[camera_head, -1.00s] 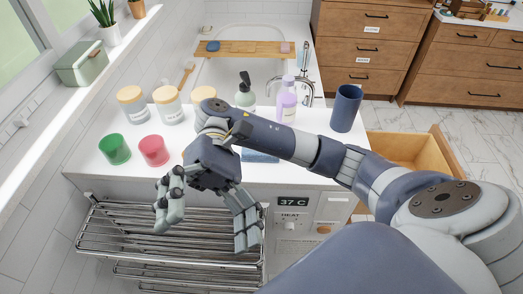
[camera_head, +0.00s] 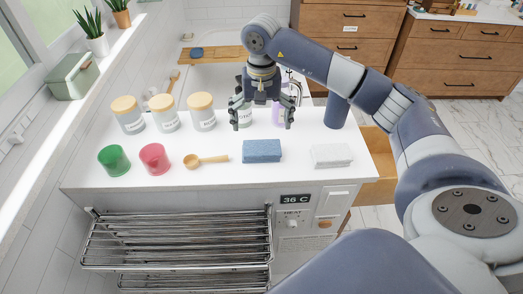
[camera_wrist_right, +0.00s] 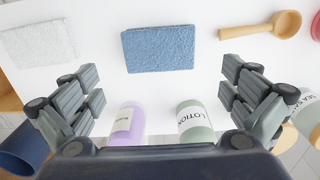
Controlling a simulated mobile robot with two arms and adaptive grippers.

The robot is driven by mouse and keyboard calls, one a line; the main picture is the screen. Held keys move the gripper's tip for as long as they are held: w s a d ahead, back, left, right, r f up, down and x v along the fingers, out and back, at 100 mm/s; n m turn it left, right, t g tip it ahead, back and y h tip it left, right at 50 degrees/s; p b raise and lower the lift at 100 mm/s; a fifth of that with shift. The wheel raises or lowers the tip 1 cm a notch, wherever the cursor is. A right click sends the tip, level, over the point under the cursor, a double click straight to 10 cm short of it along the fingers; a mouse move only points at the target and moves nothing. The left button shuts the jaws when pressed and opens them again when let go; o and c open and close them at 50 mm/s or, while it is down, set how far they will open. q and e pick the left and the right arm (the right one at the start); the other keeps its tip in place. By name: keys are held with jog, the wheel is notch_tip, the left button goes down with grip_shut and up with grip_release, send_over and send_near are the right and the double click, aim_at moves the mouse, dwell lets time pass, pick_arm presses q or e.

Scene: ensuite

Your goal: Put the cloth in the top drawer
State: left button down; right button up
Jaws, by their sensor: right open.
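A blue folded cloth (camera_head: 262,151) lies flat on the white counter. A white folded cloth (camera_head: 331,155) lies to its right. In the wrist view the blue cloth (camera_wrist_right: 158,48) is at upper centre and the white cloth (camera_wrist_right: 38,45) at upper left. My right gripper (camera_head: 262,113) is open and empty above the counter, behind the blue cloth, with its fingers spread. Its fingers (camera_wrist_right: 160,90) frame both sides of the wrist view. An open wooden drawer (camera_head: 378,148) shows at the counter's right side, partly hidden by my right arm. My left gripper is out of view.
A lotion bottle (camera_wrist_right: 195,120) and a purple bottle (camera_wrist_right: 127,122) stand close to the right gripper. A blue cup (camera_head: 337,110) is at the back right. Lidded jars, a green cup (camera_head: 114,159), a red cup (camera_head: 154,157) and a wooden scoop (camera_head: 206,160) occupy the left.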

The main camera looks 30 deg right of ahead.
send_over(261, 147)
notch_tip(261, 147, down, 4)
jog(key=shift+s+f+p, duration=0.1)
jog(key=shift+s+p, duration=0.05)
jog(key=shift+p, duration=0.3)
notch_tip(261, 147, down, 5)
jog(key=shift+r+p, duration=0.15)
jog(key=shift+p, duration=1.05)
jog(key=shift+f, duration=0.3)
jog(key=c, duration=0.9)
jog(key=shift+o, duration=0.2)
jog(key=shift+r, duration=0.1)
